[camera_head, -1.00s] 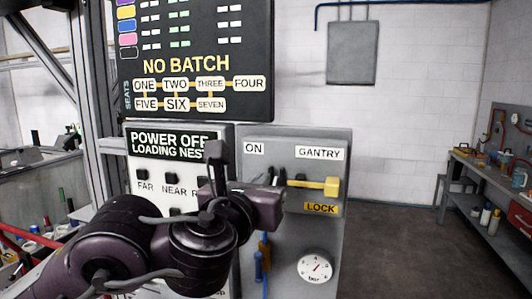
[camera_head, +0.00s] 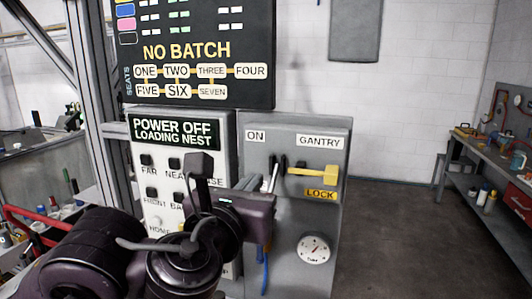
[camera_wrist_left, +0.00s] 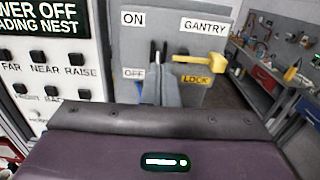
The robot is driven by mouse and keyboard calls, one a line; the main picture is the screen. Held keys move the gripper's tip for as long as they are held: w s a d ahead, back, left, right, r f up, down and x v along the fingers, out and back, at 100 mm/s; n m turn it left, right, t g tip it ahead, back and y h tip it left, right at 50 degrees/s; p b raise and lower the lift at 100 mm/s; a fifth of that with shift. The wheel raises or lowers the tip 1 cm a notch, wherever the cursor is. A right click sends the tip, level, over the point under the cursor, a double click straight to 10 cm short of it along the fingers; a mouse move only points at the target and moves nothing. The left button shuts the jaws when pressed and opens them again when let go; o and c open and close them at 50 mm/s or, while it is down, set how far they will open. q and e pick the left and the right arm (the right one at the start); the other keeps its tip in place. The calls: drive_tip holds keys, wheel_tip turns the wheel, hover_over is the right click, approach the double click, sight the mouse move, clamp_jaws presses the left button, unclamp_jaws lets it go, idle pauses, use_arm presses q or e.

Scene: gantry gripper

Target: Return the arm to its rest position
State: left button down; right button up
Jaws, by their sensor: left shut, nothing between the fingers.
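My left gripper (camera_head: 273,174) is in front of the grey control panel (camera_head: 318,222). Its fingers are shut and empty, pointing at the panel between the ON label (camera_head: 255,136) and the yellow gantry lever (camera_head: 316,173). In the left wrist view the grey fingers (camera_wrist_left: 160,88) point up beside the OFF label (camera_wrist_left: 134,73). Dark upright parts (camera_wrist_left: 158,52) show just beyond them; whether the fingers touch these is unclear. The yellow lever also shows in the wrist view (camera_wrist_left: 201,61), right of the fingers and apart from them. My right gripper is not in view.
The white button panel (camera_head: 158,178) stands left of the grey panel, partly covered by my arm. A dark screen reading NO BATCH (camera_head: 200,55) hangs above.

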use_arm(q)
drive_tip(key=s+a+f+n+g+y, duration=0.1)
drive_tip(key=a+f+n+g+y, duration=0.15)
drive_tip(key=f+n, duration=0.85)
drive_tip(key=s+a+f+n+g+y, duration=0.15)
drive_tip(key=a+f+n+g, duration=0.25)
drive_tip(key=f+n, duration=0.75)
drive_tip(key=s+a+f+n+g+y, duration=0.1)
drive_tip(key=s+a+f+n+g, duration=0.3)
drive_tip(key=s+a+f+n, duration=0.4)
drive_tip(key=s+a+f+n+g, duration=0.3)
drive_tip(key=s+f+n, duration=0.35)
drive_tip(key=f, duration=0.35)
wheel_tip(320, 180, down, 31)
drive_tip(key=s+g, duration=0.2)
drive_tip(key=s, duration=0.1)
drive_tip(key=s+a+f, duration=0.2)
drive_tip(key=s+f, duration=0.8)
drive_tip(key=s+a+f+b, duration=0.1)
drive_tip(key=s+a+f, duration=0.1)
drive_tip(key=s+f, duration=0.7)
drive_tip(key=shift+s+f+g+y, duration=0.3)
drive_tip(key=shift+s+f+g, duration=0.05)
drive_tip(key=shift+g, duration=0.1)
